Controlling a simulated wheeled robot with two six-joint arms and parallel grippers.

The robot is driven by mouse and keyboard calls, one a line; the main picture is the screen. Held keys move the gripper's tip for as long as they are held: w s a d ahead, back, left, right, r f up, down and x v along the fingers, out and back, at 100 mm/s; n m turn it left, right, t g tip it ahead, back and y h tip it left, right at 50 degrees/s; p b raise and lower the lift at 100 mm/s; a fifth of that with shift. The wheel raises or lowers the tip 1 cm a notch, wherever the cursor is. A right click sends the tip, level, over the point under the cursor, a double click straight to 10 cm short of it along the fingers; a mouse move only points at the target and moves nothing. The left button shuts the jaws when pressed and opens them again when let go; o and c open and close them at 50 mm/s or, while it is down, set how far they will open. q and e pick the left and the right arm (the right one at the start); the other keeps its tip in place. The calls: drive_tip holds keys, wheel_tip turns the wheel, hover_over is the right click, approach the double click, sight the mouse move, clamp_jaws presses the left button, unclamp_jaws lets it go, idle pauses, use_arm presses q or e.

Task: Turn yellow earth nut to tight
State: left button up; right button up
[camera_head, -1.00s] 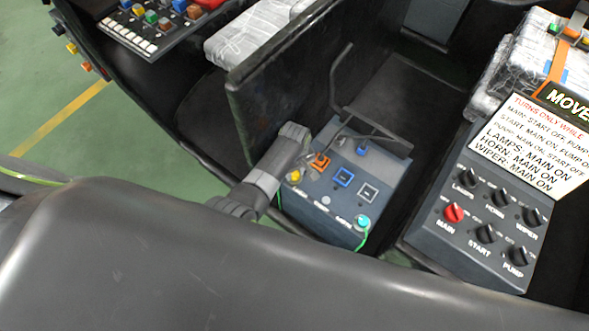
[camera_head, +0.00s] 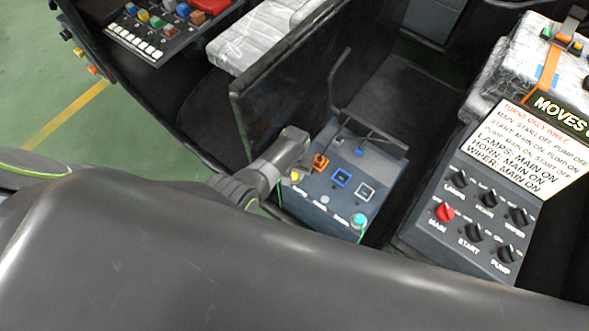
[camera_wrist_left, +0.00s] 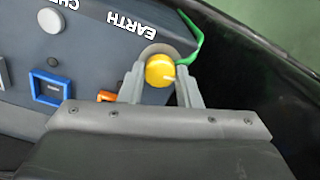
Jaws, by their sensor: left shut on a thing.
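My left gripper (camera_wrist_left: 161,78) is shut on the nut, one finger on each side. In the head view my left gripper (camera_head: 292,160) reaches the box from the left. A green wire (camera_wrist_left: 192,45) runs beside the nut. My right gripper is not in view.
The box also carries an orange socket (camera_head: 320,161), a blue socket (camera_head: 341,177) and a teal knob (camera_head: 358,220). A bent metal lever (camera_head: 341,85) stands behind it. A panel of black knobs and a red one (camera_head: 444,212) is at the right.

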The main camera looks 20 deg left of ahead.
use_arm(q)
drive_tip(key=shift+m, duration=0.6)
drive_tip(key=o, duration=1)
drive_tip(key=shift+c, duration=0.2)
drive_tip(key=shift+r, duration=0.1)
